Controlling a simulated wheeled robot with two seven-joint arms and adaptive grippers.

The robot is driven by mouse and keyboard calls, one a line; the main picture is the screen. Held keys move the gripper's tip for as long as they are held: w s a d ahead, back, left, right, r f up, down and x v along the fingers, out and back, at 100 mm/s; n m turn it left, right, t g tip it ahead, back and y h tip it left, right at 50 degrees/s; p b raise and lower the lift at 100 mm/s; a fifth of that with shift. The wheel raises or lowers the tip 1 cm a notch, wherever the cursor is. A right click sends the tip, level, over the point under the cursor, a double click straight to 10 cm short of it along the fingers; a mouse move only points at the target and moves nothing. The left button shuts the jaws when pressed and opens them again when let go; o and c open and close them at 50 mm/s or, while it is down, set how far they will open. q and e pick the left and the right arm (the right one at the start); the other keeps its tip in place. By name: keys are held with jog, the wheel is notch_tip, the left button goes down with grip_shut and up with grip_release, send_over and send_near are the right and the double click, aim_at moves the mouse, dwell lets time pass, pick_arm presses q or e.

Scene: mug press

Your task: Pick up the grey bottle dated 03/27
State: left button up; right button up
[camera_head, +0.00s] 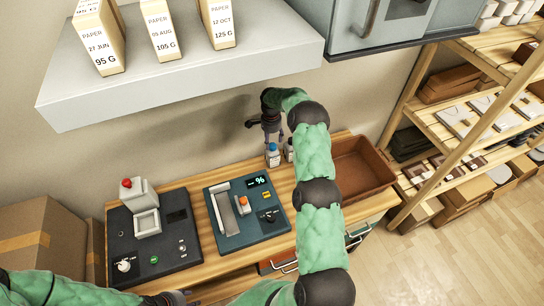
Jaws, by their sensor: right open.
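Two small bottles stand at the back of the wooden counter. One bottle (273,156) has a blue cap and a pale label. The other bottle (289,152) is just to its right and partly hidden by my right arm. The dates on both labels are too small to read, so I cannot tell which is dated 03/27. My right gripper (273,138) is open and points down just above the bottles, with nothing seen between its fingers. My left gripper (180,297) shows only in part at the bottom edge, low in front of the counter.
A dark press device (153,240) with a red knob and a blue-grey panel with a display (245,215) sit left of the bottles. A brown bin (365,168) is to the right. A white shelf (190,70) with paper packs overhangs the counter. Wooden racks (445,130) stand further right.

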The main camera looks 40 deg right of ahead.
aim_at(272, 145)
notch_tip(272, 145, down, 5)
jog(key=shift+s+d+r+p, duration=0.1)
jog(key=shift+d+p, duration=0.05)
jog(key=shift+p, duration=0.25)
grip_shut()
